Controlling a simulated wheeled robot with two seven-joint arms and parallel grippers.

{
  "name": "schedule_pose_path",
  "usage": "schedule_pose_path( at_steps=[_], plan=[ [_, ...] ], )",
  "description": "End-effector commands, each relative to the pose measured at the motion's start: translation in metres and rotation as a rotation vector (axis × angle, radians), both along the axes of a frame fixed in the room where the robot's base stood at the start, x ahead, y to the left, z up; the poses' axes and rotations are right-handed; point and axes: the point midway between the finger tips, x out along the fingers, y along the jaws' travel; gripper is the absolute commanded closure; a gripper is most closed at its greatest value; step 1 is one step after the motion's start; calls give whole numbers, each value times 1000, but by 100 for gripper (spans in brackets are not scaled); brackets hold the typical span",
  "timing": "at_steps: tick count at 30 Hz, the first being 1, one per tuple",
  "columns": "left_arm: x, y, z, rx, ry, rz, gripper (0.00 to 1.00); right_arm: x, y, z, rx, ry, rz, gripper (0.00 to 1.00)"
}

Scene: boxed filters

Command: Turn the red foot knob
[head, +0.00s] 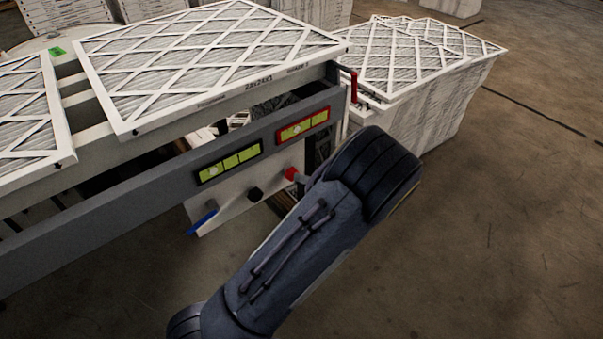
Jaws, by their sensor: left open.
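The red knob (291,174) is at the right end of a white panel, low on the side of the grey machine frame (120,199). A black knob (255,194) and a blue lever (202,222) are on the same panel to its left. My left arm crosses the lower middle of the head view, its wrist in front of the panel's right edge. My left gripper (303,179) is mostly hidden behind the arm. A small grey part of it shows right beside the red knob. It is open; whether it touches the knob cannot be told. My right gripper is out of view.
Boxed filters (215,55) lie on top of the frame. A stack of filters (430,95) stands at the right behind my wrist. A red handle (354,86) sticks up at the frame's corner. Two yellow-green level gauges (229,163) are on the rail. The floor at right is clear.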

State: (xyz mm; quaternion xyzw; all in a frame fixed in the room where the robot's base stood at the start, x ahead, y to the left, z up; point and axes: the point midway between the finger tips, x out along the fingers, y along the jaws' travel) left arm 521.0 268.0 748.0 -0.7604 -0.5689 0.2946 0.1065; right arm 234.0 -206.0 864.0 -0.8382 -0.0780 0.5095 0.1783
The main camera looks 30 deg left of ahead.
Motion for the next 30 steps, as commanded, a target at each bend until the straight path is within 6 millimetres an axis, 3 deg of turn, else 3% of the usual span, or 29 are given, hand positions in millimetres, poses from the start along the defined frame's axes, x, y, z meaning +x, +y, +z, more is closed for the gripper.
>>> schedule_pose_path(
  at_steps=[10,22,30],
  plan=[
    [8,49,-18,-2,4,3,44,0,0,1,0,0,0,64],
    [10,58,-21,-4,4,1,44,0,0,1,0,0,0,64],
    [10,57,-21,-4,4,1,80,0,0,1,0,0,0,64]
  ],
)
